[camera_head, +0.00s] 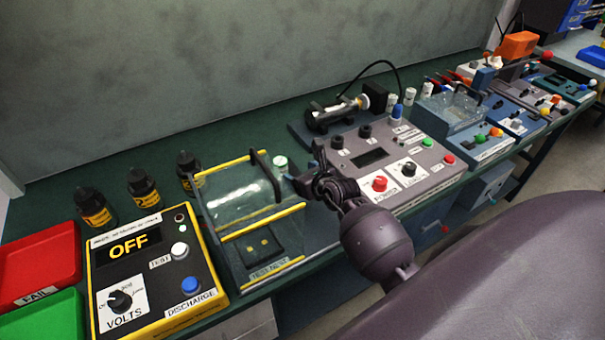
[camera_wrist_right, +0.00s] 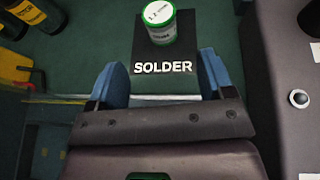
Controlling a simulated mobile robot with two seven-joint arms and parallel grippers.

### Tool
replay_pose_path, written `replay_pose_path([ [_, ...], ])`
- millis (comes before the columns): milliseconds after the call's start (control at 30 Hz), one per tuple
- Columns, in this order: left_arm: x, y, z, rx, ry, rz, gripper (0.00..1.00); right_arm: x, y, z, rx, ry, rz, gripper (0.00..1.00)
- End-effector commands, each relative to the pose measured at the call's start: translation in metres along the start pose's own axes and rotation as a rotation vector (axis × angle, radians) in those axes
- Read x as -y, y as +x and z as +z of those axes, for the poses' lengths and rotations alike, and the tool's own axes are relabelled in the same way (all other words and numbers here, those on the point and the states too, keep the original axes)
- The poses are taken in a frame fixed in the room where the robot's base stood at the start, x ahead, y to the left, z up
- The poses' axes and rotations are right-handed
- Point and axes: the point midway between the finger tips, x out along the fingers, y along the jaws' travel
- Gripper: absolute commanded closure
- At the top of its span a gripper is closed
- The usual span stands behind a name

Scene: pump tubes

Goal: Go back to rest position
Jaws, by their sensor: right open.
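My right gripper (camera_head: 303,168) is at the middle of the head view, reaching in over the bench's front half, between the clear-covered test nest (camera_head: 242,195) and the grey control box (camera_head: 385,165). In the right wrist view its two blue fingers (camera_wrist_right: 161,80) stand wide apart with nothing between them. A small green-and-white solder container (camera_wrist_right: 158,22) stands beyond the fingertips on a black pad marked SOLDER (camera_wrist_right: 162,60); it also shows beside the gripper in the head view (camera_head: 280,162). My left gripper is not in view.
A yellow-edged tester reading OFF (camera_head: 150,270) stands left, with several dark bottles (camera_head: 143,187) behind it. Red (camera_head: 40,262) and green (camera_head: 45,318) trays lie at far left. More instruments (camera_head: 465,115) line the bench to the right. The back strip by the wall is partly clear.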

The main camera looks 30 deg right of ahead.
Motion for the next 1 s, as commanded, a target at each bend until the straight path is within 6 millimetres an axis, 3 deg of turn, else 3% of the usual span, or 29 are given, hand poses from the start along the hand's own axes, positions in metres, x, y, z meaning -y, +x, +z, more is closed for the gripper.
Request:
replay_pose_path([
  [667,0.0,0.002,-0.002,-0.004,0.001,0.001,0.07,-0.002,-0.005,0.003,0.025,0.026,0.008,0.25],
  [867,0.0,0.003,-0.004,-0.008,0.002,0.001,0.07,-0.015,-0.029,0.033,0.229,0.243,0.06,0.25],
  [1000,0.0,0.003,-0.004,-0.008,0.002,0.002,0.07,-0.015,-0.059,0.059,0.419,0.486,0.089,0.25],
])
